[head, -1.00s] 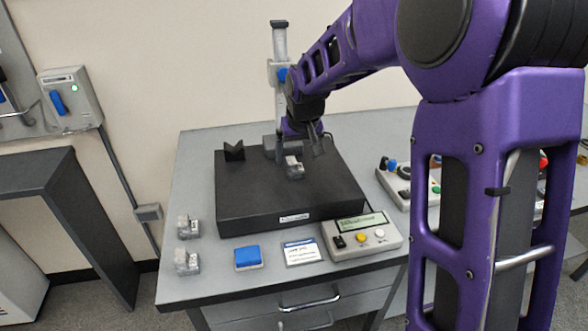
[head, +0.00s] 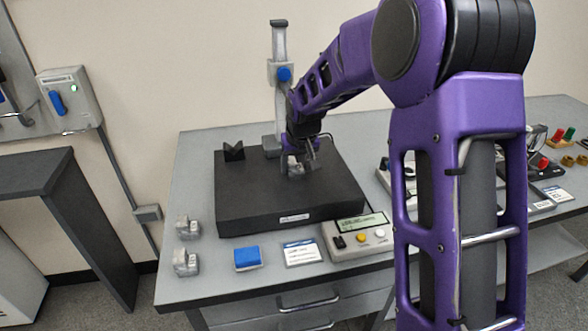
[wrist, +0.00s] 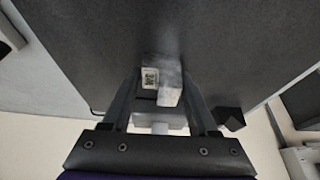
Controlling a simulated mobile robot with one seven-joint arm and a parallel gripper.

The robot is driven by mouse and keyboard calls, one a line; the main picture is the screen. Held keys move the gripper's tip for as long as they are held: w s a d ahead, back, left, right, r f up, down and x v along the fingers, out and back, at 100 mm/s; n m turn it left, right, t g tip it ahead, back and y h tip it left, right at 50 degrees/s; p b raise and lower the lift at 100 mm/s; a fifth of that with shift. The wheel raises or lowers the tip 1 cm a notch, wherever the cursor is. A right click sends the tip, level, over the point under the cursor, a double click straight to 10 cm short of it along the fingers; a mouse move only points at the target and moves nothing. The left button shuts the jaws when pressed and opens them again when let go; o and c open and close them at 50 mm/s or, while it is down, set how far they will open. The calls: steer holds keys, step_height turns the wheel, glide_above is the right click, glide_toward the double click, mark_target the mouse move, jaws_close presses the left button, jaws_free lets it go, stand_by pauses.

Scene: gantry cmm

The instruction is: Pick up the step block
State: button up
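The step block, a small grey metal block with a printed label, shows in the wrist view (wrist: 168,80). It sits on the black surface plate (head: 255,205), and in the head view my gripper mostly hides it. My gripper (wrist: 160,78) has one finger on each side of the block in the wrist view. The fingers look apart, with narrow gaps beside the block, and I see no clear grip. In the head view my gripper (head: 297,163) is low over the plate, in front of the gauge stand.
The gauge stand (head: 279,100) rises behind my gripper. A black V-block (head: 233,151) is on the plate's back left. Two grey blocks (head: 187,229), (head: 186,263), a blue block (head: 247,258), a card (head: 302,252) and a control box (head: 357,236) are along the left and front.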

jaws_close()
steer(key=shift+r, duration=0.15)
